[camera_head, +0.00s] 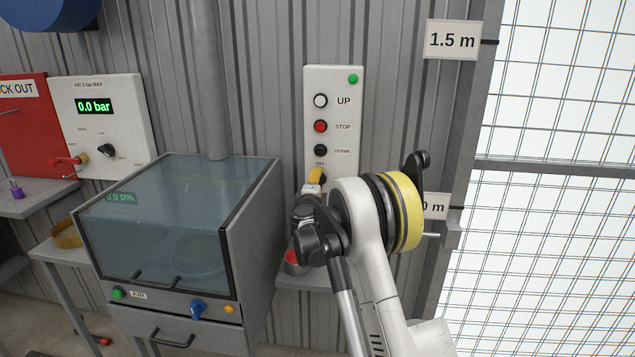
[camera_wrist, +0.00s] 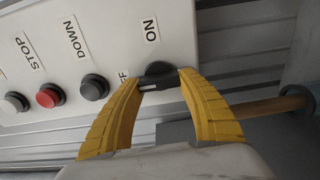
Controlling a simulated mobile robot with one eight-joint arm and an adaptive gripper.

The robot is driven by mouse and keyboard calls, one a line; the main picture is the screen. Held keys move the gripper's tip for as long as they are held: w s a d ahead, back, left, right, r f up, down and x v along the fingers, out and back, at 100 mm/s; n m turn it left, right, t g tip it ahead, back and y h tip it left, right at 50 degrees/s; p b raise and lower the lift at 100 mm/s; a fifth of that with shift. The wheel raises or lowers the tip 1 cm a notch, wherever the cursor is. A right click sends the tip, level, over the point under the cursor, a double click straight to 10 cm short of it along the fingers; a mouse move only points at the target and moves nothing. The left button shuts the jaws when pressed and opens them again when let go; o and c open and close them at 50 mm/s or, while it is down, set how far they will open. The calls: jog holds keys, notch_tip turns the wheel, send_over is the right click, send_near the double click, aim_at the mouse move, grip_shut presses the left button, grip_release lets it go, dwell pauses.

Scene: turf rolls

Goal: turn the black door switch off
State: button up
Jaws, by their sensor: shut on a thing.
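The black door switch (camera_wrist: 158,76) is a round knob with a bar grip on the white control panel (camera_head: 346,88). In the wrist view its white mark lies at the bar's left end, towards the partly hidden OFF label (camera_wrist: 123,75); the ON label (camera_wrist: 151,30) is above the knob. My gripper (camera_wrist: 160,78) has its yellow fingers shut on the bar, one at each end. In the head view my gripper (camera_head: 315,178) is at the panel's lower part, below the OFF label, and hides the switch.
The panel also bears a white UP button (camera_head: 320,101), a red STOP button (camera_head: 320,126) and a black DOWN button (camera_head: 320,150). A glass-fronted cabinet (camera_head: 185,225) stands close on the left. A mesh gate (camera_head: 560,190) is on the right.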

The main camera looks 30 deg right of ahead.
dwell(0.4)
jog(key=o, duration=1.2)
jog(key=shift+c, duration=0.2)
jog(key=v, duration=1.2)
jog(key=shift+r, duration=0.1)
